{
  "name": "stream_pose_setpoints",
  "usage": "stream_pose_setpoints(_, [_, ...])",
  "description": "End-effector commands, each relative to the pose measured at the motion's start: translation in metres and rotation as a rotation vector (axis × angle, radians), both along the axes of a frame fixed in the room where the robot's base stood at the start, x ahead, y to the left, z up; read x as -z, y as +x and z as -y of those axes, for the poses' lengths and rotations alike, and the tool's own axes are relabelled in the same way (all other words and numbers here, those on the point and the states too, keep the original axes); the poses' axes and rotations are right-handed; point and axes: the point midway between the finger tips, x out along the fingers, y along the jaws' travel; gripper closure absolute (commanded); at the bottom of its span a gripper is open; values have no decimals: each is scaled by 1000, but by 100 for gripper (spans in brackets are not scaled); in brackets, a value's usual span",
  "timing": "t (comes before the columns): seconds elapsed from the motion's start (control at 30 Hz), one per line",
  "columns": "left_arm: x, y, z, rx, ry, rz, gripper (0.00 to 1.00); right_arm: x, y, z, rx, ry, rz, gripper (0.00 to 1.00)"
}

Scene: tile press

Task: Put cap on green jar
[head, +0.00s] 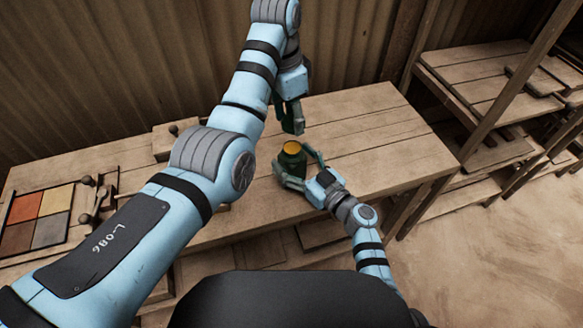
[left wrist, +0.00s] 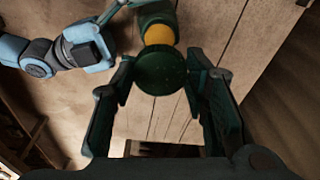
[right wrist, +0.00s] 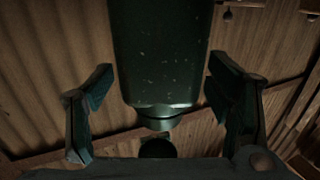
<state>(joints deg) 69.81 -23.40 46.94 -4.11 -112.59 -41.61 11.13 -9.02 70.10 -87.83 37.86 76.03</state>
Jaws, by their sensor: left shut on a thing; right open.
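The green jar (head: 290,161) stands on the wooden table, with an orange-yellow top showing in the head view. The jar also shows in the left wrist view (left wrist: 156,12) and fills the upper middle of the right wrist view (right wrist: 160,50). My right gripper (head: 298,170) is open, its fingers on either side of the jar. My left gripper (head: 293,126) points down just above and behind the jar. It is shut on a dark green round cap (left wrist: 162,72), seen between its fingers in the left wrist view. In the head view the cap is hidden or too small to tell.
A tray with coloured tiles (head: 40,199) lies at the left of the table (head: 385,135), near a dark lever device (head: 97,200). A wooden block with a knob (head: 165,142) sits at the back. A shelf (head: 475,75) stands at right. The table's right part is clear.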

Motion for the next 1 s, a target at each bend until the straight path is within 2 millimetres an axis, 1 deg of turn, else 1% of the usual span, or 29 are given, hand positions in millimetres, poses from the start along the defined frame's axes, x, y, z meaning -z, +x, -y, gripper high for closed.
stream_pose_setpoints(0.27, [0,0,0,0,0,0,69,0,2,-2,0,0,0,26])
stream_pose_setpoints(0.3, [0,0,0,0,0,0,69,0,1,-2,0,0,0,28])
stream_pose_setpoints(0.73, [0,0,0,0,0,0,69,0,1,-2,0,0,0,97])
stream_pose_setpoints(0.77, [0,0,0,0,0,0,69,0,1,-2,0,0,0,100])
stream_pose_setpoints(0.87, [4,0,0,-1,0,-1,69,0,1,-2,0,0,0,100])
stream_pose_setpoints(1.0, [23,-1,-1,-2,-1,-3,69,0,1,-1,0,0,0,100])
